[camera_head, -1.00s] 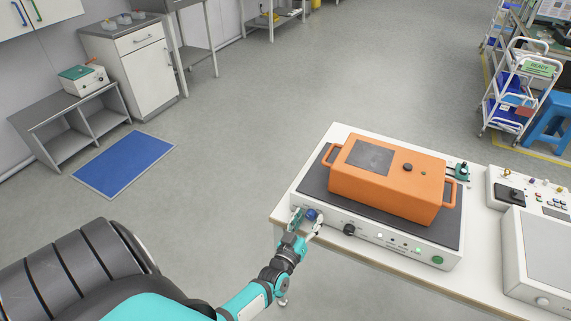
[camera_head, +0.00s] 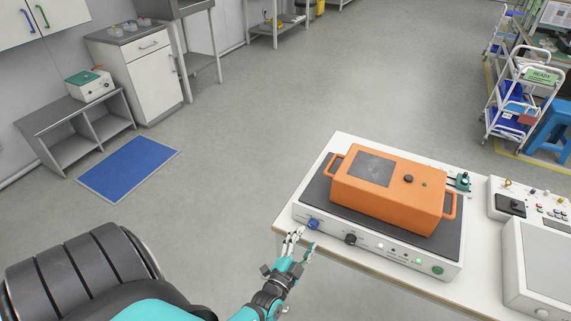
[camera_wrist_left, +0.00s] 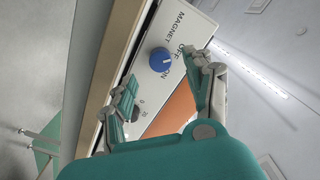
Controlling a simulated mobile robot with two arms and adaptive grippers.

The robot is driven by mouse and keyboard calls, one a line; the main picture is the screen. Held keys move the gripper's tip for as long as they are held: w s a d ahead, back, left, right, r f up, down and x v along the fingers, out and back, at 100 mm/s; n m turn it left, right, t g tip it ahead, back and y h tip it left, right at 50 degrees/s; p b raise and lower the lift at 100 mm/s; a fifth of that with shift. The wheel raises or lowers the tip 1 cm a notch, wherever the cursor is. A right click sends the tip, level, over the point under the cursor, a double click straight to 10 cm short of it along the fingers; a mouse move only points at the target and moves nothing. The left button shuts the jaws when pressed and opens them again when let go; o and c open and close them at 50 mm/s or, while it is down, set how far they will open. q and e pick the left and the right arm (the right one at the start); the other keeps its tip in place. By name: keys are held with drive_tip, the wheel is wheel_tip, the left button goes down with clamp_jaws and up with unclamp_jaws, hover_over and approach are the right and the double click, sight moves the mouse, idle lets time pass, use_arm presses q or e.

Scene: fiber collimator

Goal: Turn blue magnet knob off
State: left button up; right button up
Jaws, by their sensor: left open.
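The blue magnet knob (camera_head: 313,224) is at the left end of the front panel of a white control unit (camera_head: 453,272). In the left wrist view the knob (camera_wrist_left: 161,60) sits beside the printed words MAGNET, OFF and ON. A short white mark shows on its face; I cannot tell for sure which word it points to. My left gripper (camera_head: 300,239) is open and empty, in front of the panel and apart from the knob. In the left wrist view its fingers (camera_wrist_left: 163,78) are spread, with the knob beyond and between their tips. My right gripper is not in view.
An orange box with handles (camera_head: 390,190) stands on the unit's dark top. A black knob (camera_head: 350,239) is right of the blue one, then small buttons and a green button (camera_head: 437,270). Other control boxes stand at the right. The floor left of the table is open.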

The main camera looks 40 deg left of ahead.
use_arm(q)
drive_tip(key=b+v, duration=0.2)
drive_tip(key=v, duration=1.1)
drive_tip(key=s+d+f+g+h+b, duration=0.2)
drive_tip(key=s+d+f+g, duration=0.1)
drive_tip(key=f, duration=0.9)
drive_tip(key=s+d+f+n+g+h+b, duration=0.1)
drive_tip(key=s+d+f+g+h, duration=0.1)
drive_tip(key=f, duration=1.1)
drive_tip(key=shift+s+d+g+h+b, duration=0.35)
drive_tip(key=shift+s+d+g, duration=0.2)
drive_tip(key=shift+d+g, duration=0.2)
